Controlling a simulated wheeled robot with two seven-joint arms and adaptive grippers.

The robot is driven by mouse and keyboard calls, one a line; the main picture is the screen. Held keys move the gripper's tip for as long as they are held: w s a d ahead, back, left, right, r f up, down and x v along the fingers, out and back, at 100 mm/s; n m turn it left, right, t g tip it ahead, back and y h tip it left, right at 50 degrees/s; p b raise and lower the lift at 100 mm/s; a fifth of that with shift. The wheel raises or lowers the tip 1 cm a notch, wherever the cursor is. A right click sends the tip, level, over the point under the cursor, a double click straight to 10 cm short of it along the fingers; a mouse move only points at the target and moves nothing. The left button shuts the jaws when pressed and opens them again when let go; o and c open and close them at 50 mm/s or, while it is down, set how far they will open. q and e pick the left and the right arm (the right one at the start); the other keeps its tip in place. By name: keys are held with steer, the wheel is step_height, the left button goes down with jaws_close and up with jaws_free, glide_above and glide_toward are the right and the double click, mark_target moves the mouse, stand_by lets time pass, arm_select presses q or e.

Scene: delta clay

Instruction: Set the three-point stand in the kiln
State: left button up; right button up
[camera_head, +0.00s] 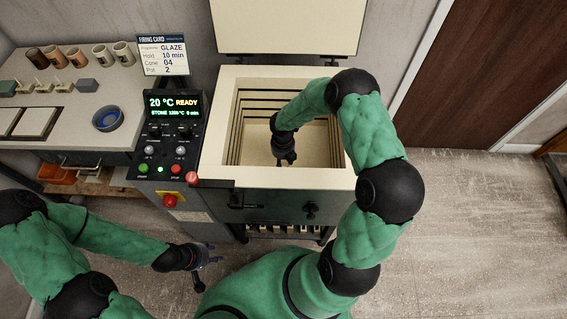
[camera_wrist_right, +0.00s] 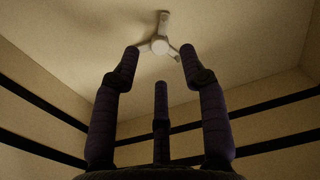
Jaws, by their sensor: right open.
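The three-point stand (camera_wrist_right: 160,44), a pale piece with three arms, lies on the kiln floor in the right wrist view. In the head view I cannot make it out beneath my arm. The kiln (camera_head: 213,135) has its lid up and its stepped cream chamber exposed. My right gripper (camera_head: 287,160) points down inside the chamber. In the wrist view its fingers (camera_wrist_right: 157,65) are spread and empty, apart from the stand. My left gripper (camera_head: 212,272) is outside, left of the kiln's front, with its fingers apart and nothing between them.
A control panel (camera_head: 172,130) reading 20 °C READY stands left of the kiln. The bench (camera_head: 80,110) beyond holds cups, a blue bowl (camera_head: 108,118), tiles and small cream pieces. A firing card (camera_head: 163,56) stands behind. The floor at right is clear.

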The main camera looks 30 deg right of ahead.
step_height(320, 180, up, 8)
steer(key=p, duration=0.2)
steer(key=shift+p, duration=0.4)
